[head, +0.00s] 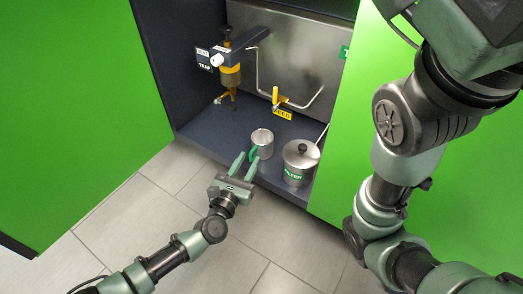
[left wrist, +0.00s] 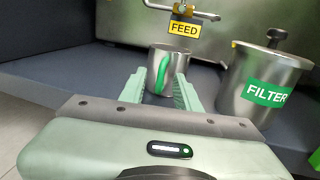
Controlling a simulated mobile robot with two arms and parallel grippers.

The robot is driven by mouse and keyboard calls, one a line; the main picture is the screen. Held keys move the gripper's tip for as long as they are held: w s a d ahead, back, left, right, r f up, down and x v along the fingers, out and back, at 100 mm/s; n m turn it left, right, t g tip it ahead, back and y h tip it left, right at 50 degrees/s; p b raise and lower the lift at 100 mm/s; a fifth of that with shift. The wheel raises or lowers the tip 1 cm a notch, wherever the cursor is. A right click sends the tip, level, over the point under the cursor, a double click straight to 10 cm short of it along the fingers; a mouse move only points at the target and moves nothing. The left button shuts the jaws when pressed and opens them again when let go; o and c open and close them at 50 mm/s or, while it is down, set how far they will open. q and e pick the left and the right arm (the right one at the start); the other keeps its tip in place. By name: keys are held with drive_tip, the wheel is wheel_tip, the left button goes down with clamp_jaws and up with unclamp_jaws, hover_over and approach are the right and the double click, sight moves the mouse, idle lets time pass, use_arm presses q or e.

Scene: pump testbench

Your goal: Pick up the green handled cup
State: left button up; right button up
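The green handled cup (head: 262,142) is a small metal cup standing upright on the dark shelf, with its green handle (head: 253,153) facing my left gripper. It also shows in the left wrist view (left wrist: 178,66), upright and straight ahead. My left gripper (head: 245,165) is open in front of the cup. In the left wrist view its two fingers (left wrist: 157,92) point at the cup with the handle between their lines; I cannot tell whether they touch the cup. My right arm shows at the right of the head view, but its gripper is not in view.
A metal filter pot (head: 299,163) with a lid and a green label stands close to the right of the cup. Behind are a yellow FEED valve (head: 277,100) with pipe and a TRAP fitting (head: 228,75). Green panels (head: 70,110) flank the shelf (head: 215,130).

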use_arm(q)
drive_tip(key=shift+x, duration=1.15)
clamp_jaws()
idle(0.5)
